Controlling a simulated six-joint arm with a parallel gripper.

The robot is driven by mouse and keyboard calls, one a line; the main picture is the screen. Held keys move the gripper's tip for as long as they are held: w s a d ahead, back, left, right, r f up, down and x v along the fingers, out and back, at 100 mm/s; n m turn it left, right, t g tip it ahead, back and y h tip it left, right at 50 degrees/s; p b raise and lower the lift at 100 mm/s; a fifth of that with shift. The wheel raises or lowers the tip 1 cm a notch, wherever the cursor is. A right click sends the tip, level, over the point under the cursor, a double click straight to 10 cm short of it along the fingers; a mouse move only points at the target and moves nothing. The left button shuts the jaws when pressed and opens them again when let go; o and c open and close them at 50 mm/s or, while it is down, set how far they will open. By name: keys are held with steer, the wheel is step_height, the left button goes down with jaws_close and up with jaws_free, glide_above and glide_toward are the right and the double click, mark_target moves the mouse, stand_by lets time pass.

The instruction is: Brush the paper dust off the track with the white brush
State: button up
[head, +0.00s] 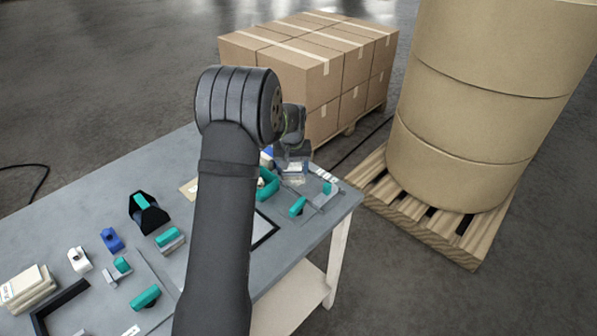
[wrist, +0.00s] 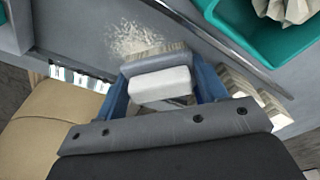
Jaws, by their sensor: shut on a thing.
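My gripper (wrist: 160,95) has its blue fingers shut on the white brush (wrist: 160,86), seen in the wrist view. The brush's bristles (wrist: 157,54) face the track, a grey strip (wrist: 90,28) running along the table. A patch of pale paper dust (wrist: 136,36) lies on the track just beyond the bristles. The bristles are at the dust's near edge; I cannot tell whether they touch the surface. In the head view my gripper (head: 293,170) is over the far right part of the table, partly hidden by my arm.
A teal bin (wrist: 262,45) with crumpled paper (wrist: 288,8) stands right of the track in the wrist view. The grey table (head: 60,222) carries several teal, blue and white items. Stacked boxes (head: 310,60) and large paper rolls on a pallet (head: 440,225) stand beyond the table.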

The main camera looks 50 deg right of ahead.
mark_target(306, 185)
steer(key=shift+w, duration=0.5)
steer(key=shift+s, duration=3.65)
steer(key=shift+s+a, duration=0.1)
steer(key=shift+a, duration=0.2)
steer(key=shift+w, duration=3.8)
steer(key=shift+s, duration=3.8)
step_height(306, 185, up, 8)
steer(key=shift+r, duration=0.1)
